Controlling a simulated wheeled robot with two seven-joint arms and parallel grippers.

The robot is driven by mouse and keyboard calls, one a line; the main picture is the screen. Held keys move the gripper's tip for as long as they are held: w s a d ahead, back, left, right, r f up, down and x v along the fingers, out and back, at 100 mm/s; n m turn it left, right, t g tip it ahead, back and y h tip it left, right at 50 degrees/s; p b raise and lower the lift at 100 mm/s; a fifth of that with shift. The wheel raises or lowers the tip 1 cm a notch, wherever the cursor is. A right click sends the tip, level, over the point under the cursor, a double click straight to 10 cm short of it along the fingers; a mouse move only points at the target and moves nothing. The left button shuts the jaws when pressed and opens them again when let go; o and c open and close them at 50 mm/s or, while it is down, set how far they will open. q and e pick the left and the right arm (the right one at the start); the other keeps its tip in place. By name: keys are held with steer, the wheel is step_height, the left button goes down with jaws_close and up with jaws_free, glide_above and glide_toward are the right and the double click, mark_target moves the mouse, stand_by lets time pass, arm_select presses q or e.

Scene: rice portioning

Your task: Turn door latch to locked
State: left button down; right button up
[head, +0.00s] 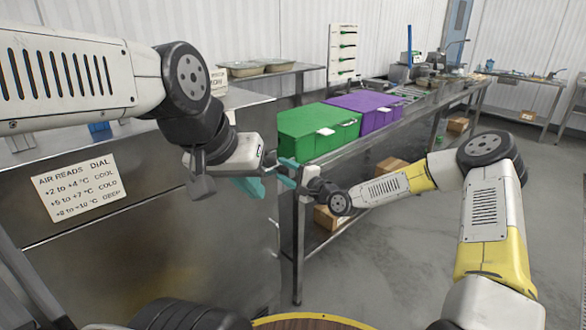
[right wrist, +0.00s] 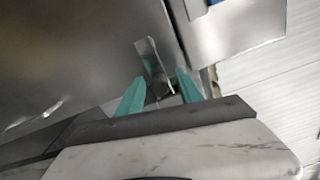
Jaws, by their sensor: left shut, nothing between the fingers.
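The door latch is a bent, shiny metal tab (right wrist: 153,68) on a steel face in the right wrist view. My right gripper (right wrist: 162,82) has its two teal fingers apart, one on each side of the latch's lower end. A narrow gap shows at the right finger; contact at the left one is unclear. In the head view the right gripper (head: 287,170) is at the right edge of the steel cabinet (head: 150,245), and I cannot make out the latch there. My left gripper (head: 250,187) is shut and empty in front of the cabinet, just left of the right one.
A label with temperature text (head: 76,188) is on the cabinet front. A green box (head: 310,130) and a purple box (head: 365,108) stand on the steel bench behind. Cardboard boxes (head: 385,168) sit under the bench. The grey floor at right is partly clear.

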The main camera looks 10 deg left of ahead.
steer(key=shift+d, duration=0.1)
steer(key=v, duration=0.7)
steer(key=shift+s+d, duration=0.25)
